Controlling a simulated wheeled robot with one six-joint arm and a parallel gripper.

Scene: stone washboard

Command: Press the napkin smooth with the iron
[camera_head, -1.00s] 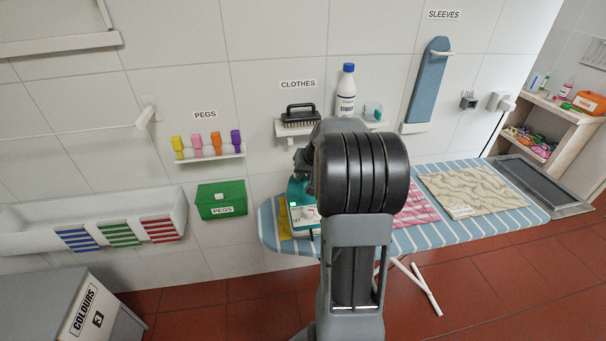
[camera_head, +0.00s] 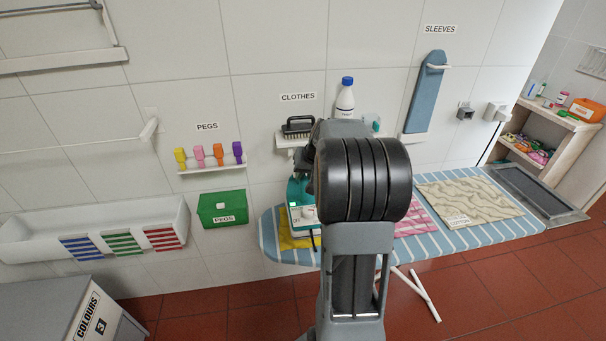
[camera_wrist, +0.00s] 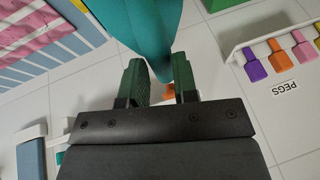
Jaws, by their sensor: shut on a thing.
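The iron (camera_head: 298,192) has a teal body and a pale lower part with a small green light. It is over the yellow cloth (camera_head: 289,241) at the left end of the blue striped ironing board (camera_head: 268,236); contact cannot be told. The yellow cloth looks like the napkin and is partly hidden by the iron. My gripper (camera_wrist: 159,73) is shut on the iron, whose teal part shows between and beyond the green fingers in the wrist view (camera_wrist: 152,35). In the head view my arm hides most of the grip.
A pink patterned cloth (camera_head: 416,220) and a cream cloth (camera_head: 468,199) lie further right on the board. A green peg box (camera_head: 222,208) is left of the board. A shelf with a brush (camera_head: 298,125) and white bottle (camera_head: 345,98) is on the wall behind.

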